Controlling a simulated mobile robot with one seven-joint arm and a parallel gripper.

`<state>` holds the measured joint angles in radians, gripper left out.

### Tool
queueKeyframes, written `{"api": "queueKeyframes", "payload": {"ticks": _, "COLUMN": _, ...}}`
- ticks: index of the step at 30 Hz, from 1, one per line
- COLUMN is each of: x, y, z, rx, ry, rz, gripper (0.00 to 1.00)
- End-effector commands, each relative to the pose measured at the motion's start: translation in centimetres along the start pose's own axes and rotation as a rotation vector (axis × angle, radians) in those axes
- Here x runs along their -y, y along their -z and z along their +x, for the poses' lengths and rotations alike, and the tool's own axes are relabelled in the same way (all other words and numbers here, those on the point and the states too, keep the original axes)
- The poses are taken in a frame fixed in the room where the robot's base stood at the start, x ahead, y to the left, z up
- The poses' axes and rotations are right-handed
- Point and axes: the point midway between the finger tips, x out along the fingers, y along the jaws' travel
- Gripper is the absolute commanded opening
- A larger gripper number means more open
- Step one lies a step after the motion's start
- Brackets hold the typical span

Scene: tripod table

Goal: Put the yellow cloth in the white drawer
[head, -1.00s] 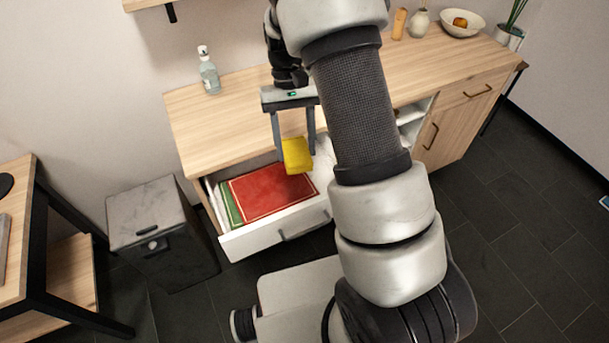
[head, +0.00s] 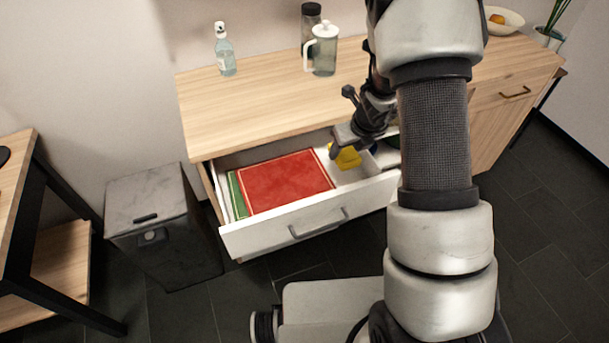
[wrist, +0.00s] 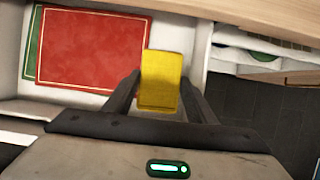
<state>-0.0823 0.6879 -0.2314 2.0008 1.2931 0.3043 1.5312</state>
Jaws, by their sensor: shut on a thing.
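My gripper (head: 345,151) is shut on the yellow cloth (head: 348,158), a small folded block. In the wrist view the cloth (wrist: 163,82) stands between the two fingers. The white drawer (head: 270,232) is pulled open under the counter. The cloth is over the drawer's right part, right of a red book (head: 285,182). How far it is above the drawer floor, I cannot tell. The arm hides part of the drawer's right end.
A green book (head: 236,195) lies at the drawer's left, partly under the red one. A soap bottle (head: 224,50) and a glass pitcher (head: 323,52) stand on the counter (head: 255,108). A grey bin (head: 160,225) stands left of the drawer.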

Motion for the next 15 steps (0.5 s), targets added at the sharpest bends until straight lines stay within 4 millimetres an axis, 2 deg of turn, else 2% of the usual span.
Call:
{"api": "queueKeyframes", "payload": {"ticks": 1, "x": 0.0, "y": 0.8, "z": 1.6, "rx": -0.003, "ry": 0.002, "rz": 0.012, "gripper": 0.29}}
{"api": "queueKeyframes", "payload": {"ticks": 6, "x": 0.1, "y": 1.9, "z": 4.4, "rx": -0.002, "ry": 0.002, "rz": 0.010, "gripper": 0.29}}
{"api": "queueKeyframes", "payload": {"ticks": 11, "x": 0.0, "y": 2.2, "z": 5.3, "rx": 0.000, "ry": 0.002, "rz": 0.006, "gripper": 0.29}}
{"api": "queueKeyframes", "payload": {"ticks": 15, "x": 0.0, "y": 3.0, "z": 6.9, "rx": -0.002, "ry": 0.001, "rz": 0.006, "gripper": 0.29}}
